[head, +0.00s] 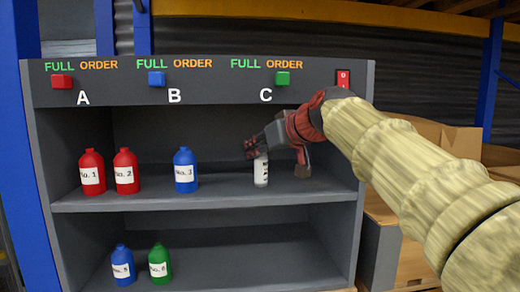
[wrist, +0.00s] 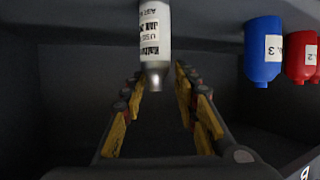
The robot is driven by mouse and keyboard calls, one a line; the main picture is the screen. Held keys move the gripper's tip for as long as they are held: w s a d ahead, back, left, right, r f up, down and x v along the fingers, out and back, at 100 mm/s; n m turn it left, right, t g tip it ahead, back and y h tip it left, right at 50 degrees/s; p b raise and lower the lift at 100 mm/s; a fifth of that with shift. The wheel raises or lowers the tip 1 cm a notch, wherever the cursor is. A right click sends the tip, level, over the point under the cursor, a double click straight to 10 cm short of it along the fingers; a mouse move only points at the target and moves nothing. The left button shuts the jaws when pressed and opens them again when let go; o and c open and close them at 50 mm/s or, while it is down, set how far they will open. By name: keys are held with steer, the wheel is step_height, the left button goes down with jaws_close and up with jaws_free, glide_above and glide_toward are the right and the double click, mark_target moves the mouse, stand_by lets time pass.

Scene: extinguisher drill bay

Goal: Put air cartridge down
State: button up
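The air cartridge (head: 261,174) is a small white cylinder with black print. It stands upright on the upper shelf under the letter C, its top hidden behind my gripper in the head view. My gripper (head: 254,150) is at the cartridge's upper end, coming from the right. In the wrist view, which looks upside down, the cartridge (wrist: 154,40) shows at the top centre with its narrow end toward the fingertips. The yellow-padded fingers of my gripper (wrist: 160,78) are spread, with a visible gap on each side of the cartridge.
The upper shelf (head: 225,193) also holds a blue bottle (head: 185,171) and two red bottles (head: 123,172) to the left. A blue bottle (head: 122,265) and a green bottle (head: 159,264) stand on the lower shelf. Shelf room lies between the upper blue bottle and the cartridge.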

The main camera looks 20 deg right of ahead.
steer(key=shift+o, duration=0.6)
steer(key=shift+r, duration=0.1)
steer(key=b+v, duration=0.1)
steer(key=v, duration=1.1)
steer(key=shift+b, duration=0.4)
steer(key=s+f+m+g+h, duration=0.1)
steer(key=s+f+g, duration=0.1)
steer(key=s+f, duration=0.6)
steer(key=s+a+f+m+g+h, duration=0.1)
steer(key=s+f+g, duration=0.2)
steer(key=f, duration=2)
steer(key=s+a+f+m+g+h, duration=0.1)
steer(key=s+f+g, duration=0.1)
steer(key=s+f, duration=1.1)
step_height(320, 180, down, 3)
steer(key=shift+s+a+f, duration=0.2)
steer(key=shift+s, duration=0.1)
